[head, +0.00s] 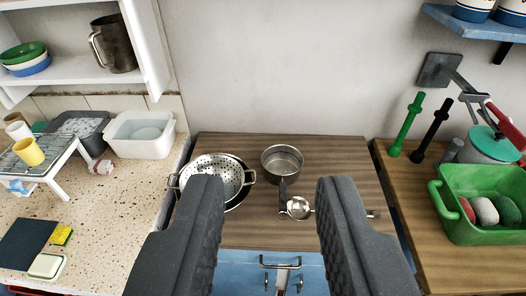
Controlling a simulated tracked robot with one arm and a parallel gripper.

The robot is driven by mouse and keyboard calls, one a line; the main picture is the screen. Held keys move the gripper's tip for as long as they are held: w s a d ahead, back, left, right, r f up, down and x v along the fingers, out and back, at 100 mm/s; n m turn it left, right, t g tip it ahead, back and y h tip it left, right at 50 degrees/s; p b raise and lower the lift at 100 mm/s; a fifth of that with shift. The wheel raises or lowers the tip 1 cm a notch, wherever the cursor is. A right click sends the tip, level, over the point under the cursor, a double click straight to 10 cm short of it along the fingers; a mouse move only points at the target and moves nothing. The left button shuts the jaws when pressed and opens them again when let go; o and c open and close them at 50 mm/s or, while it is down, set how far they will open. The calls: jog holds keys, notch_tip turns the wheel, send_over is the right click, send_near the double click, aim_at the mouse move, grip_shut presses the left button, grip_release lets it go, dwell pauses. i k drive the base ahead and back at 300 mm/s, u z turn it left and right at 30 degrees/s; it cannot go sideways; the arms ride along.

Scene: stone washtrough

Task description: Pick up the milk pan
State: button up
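The milk pan (283,161) is a small round metal pan on the wooden board in the middle of the head view. Its dark handle points toward me and slightly hides behind nothing but the ladle beside it. My gripper (268,195) is open, its two dark fingers in the foreground on either side of the pan's handle in the picture. Nothing is between the fingertips that I can see held. The pan appears beyond the fingertips and apart from them.
A metal colander (212,175) sits left of the pan, partly behind my left finger. A ladle (299,208) lies just in front of the pan. A green basin (481,205) stands on the right counter. A white tub (140,134) stands on the left counter.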

aim_at(282, 163)
jog(key=z, duration=0.15)
jog(key=i, duration=0.95)
jog(key=z, duration=0.45)
